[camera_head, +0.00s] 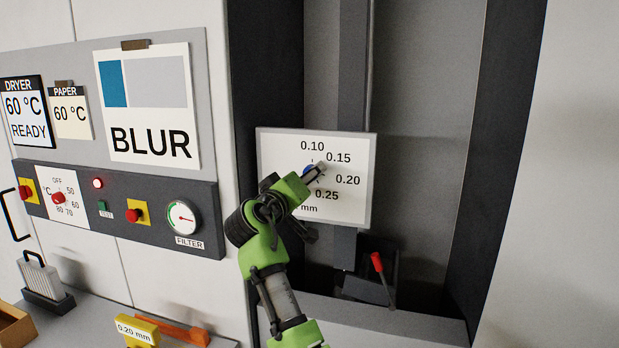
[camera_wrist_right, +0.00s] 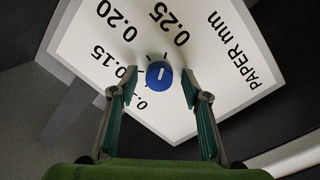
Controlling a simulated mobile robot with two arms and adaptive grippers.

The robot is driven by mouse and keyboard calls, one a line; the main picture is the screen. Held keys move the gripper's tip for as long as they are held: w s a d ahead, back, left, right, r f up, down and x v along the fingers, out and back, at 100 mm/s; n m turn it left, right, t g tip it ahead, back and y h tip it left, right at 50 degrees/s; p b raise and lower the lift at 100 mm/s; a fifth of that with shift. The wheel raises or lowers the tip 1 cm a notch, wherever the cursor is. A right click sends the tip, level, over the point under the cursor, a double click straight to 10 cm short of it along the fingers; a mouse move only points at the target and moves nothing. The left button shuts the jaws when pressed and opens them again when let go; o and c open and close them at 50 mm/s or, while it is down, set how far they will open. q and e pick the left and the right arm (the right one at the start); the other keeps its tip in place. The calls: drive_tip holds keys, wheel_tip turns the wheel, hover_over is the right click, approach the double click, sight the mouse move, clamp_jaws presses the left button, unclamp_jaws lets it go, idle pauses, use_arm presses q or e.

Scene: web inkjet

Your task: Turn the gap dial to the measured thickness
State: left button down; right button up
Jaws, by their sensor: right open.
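The gap dial is a blue knob with a white mark (camera_wrist_right: 159,74) on a white plate (camera_head: 351,207) marked 0.10, 0.15, 0.20 and 0.25. In the right wrist view the mark looks near vertical; I cannot tell which number it points to. My right gripper (camera_head: 317,172) is at the plate and hides most of the knob in the head view. In the wrist view its open fingers (camera_wrist_right: 160,88) stand on either side of the knob, with gaps visible. A yellow gauge (camera_head: 137,329) reading 0.20 mm lies on the ledge at lower left. My left gripper is out of view.
A red-handled lever (camera_head: 378,264) stands below the plate at right. The control panel (camera_head: 150,240) with red knobs and a filter gauge (camera_head: 182,217) is at left. A BLUR card (camera_head: 150,105) hangs above it. An orange tool (camera_head: 185,333) lies beside the yellow gauge.

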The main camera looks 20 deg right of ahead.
drive_tip(key=shift+c, duration=1)
drive_tip(key=c, duration=0.9)
drive_tip(key=shift+s+d+r+n+t+p, duration=0.1)
drive_tip(key=shift+n+t+p, duration=0.15)
drive_tip(key=shift+n+p, duration=1.6)
drive_tip(key=shift+d+r+n+t+p, duration=0.1)
drive_tip(key=shift+n+t+p, duration=0.3)
drive_tip(key=shift+n, duration=2.75)
